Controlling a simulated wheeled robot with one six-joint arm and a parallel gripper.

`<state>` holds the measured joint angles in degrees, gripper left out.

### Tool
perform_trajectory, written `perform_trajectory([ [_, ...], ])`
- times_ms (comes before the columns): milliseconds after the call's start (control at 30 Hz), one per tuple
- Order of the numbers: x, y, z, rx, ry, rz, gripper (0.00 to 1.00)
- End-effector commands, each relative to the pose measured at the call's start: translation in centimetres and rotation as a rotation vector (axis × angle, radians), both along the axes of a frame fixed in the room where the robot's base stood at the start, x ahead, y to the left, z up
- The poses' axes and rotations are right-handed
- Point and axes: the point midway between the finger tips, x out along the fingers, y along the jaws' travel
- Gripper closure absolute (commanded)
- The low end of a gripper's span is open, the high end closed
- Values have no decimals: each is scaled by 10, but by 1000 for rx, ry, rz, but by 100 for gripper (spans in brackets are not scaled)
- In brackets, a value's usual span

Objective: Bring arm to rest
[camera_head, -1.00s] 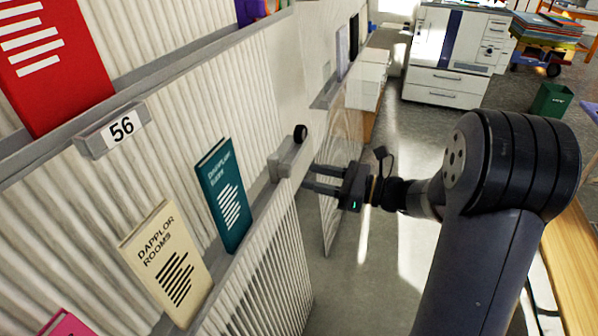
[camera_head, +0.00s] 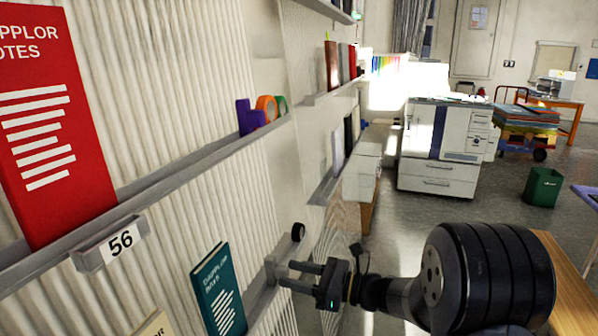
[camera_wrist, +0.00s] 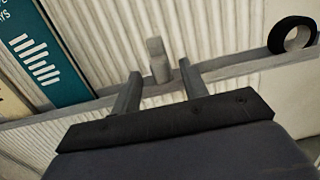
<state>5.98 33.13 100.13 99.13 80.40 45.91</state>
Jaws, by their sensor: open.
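My gripper (camera_head: 285,274) is open and empty in the head view, its fingers pointing left toward the lower wall shelf. In the wrist view the two fingers of my gripper (camera_wrist: 158,80) stand apart, with a small grey block-like piece (camera_wrist: 157,60) on the shelf seen between them. Nothing is held. My arm reaches in from the lower right of the head view.
The lower shelf holds a teal book (camera_head: 218,290), a cream book (camera_head: 155,325) and a black tape roll (camera_head: 298,232), also in the wrist view (camera_wrist: 292,35). A red book (camera_head: 50,120) stands above. A printer (camera_head: 437,150) and green bin (camera_head: 543,187) stand beyond open floor.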

Motion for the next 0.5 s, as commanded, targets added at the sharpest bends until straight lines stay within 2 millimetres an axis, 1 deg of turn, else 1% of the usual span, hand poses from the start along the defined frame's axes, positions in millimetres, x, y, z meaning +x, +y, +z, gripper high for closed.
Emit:
perform_trajectory([
  [33, 2, 11, 0, 1, 0, 5, 58],
  [100, 7, 23, 0, 0, 0, 5, 58],
  [300, 16, 49, 0, 1, 1, 2, 58],
  [500, 5, 52, 0, 1, 1, 0, 58],
])
